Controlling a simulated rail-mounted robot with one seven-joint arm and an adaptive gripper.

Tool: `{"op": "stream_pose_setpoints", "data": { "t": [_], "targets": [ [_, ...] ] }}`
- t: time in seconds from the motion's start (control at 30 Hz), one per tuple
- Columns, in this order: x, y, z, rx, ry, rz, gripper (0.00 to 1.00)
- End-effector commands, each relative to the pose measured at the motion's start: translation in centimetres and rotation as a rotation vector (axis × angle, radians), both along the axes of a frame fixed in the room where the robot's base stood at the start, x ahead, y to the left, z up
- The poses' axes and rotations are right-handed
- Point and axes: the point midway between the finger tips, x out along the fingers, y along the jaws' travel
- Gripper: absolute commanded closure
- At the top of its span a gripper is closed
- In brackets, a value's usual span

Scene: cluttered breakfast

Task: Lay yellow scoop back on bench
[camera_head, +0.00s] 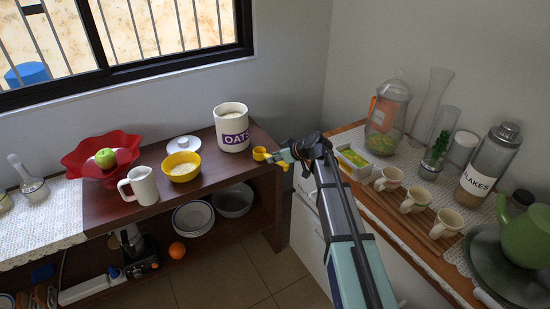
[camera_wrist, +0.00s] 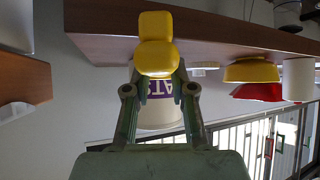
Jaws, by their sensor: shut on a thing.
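The yellow scoop (camera_head: 260,154) is held in my gripper (camera_head: 281,159), at the right end of the dark wooden bench (camera_head: 225,170). In the wrist view the yellow scoop (camera_wrist: 155,42) sits between the fingertips of my gripper (camera_wrist: 155,75), with the bench edge (camera_wrist: 105,47) behind it. My gripper is shut on the scoop. I cannot tell whether the scoop touches the bench top.
The OATS canister (camera_head: 232,128) stands just left of the scoop. A yellow bowl (camera_head: 183,175), white lid (camera_head: 184,144), white jug (camera_head: 142,186) and red fruit bowl (camera_head: 80,157) stand farther left. Bare bench lies in front of the canister. The cup counter (camera_head: 433,240) is right of my arm.

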Motion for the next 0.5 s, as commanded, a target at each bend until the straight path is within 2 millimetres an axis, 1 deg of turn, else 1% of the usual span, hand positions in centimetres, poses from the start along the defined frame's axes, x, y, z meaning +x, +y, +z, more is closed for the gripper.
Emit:
{"op": "stream_pose_setpoints", "data": {
  "t": [0.5],
  "targets": [
    [0.00,0.00,-0.99,0.000,0.000,0.000,1.00]
  ]
}}
